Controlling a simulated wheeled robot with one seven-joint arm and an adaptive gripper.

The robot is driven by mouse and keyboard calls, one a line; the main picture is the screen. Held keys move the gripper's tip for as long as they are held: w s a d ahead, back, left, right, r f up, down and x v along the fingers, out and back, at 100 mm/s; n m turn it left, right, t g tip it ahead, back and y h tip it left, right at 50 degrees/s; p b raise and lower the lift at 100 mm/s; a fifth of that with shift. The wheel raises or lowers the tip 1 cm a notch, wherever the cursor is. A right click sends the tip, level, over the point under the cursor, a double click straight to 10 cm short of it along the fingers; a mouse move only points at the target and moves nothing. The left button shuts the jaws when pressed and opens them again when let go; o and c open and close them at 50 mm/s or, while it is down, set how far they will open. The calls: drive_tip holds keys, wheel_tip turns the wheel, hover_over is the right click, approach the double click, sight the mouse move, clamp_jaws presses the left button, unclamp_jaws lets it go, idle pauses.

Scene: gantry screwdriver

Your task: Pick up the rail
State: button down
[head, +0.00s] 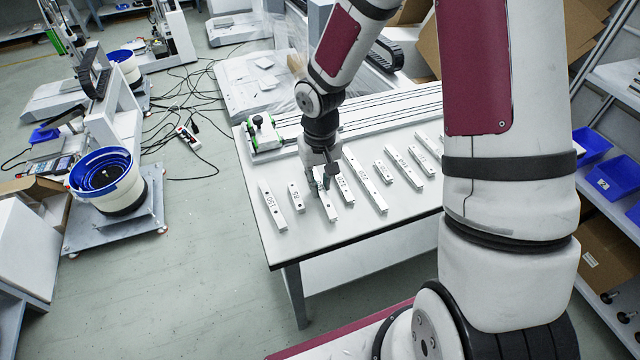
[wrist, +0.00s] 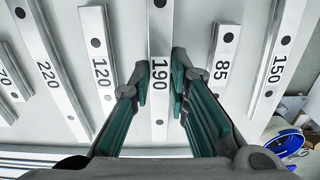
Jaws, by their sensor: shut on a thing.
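The rail marked 190 (wrist: 159,25) is a long pale bar with dark holes, running up the middle of the wrist view. In the head view its near end (head: 329,210) shows below my gripper, on or just over the white table (head: 400,232). My gripper (wrist: 161,82) has its green-lined fingers on both sides of the rail at the printed number, shut on it. In the head view my gripper (head: 321,180) points down and hides the rail's far part. I cannot tell whether the rail is clear of the tabletop.
Close beside it lie the rails marked 85 (head: 296,197) and 120 (head: 344,188). The rails marked 150 (head: 272,205) and 220 (head: 366,182) lie farther out, with several shorter ones to the right. A long gantry track (head: 385,108) with a green-edged block (head: 264,133) runs behind them.

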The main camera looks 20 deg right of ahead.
sight(321, 189)
drive_tip(key=r, duration=0.1)
drive_tip(key=s+r, duration=0.1)
drive_tip(key=r, duration=0.1)
drive_tip(key=s, duration=0.4)
drive_tip(key=s+p, duration=0.1)
drive_tip(key=s, duration=0.3)
drive_tip(key=s+r, duration=0.1)
drive_tip(key=s, duration=0.3)
drive_tip(key=shift+s+d, duration=0.1)
drive_tip(key=shift+s, duration=0.2)
drive_tip(key=s+p, duration=0.2)
drive_tip(key=p, duration=0.5)
drive_tip(key=shift+s+r, duration=0.15)
drive_tip(key=shift+p, duration=0.3)
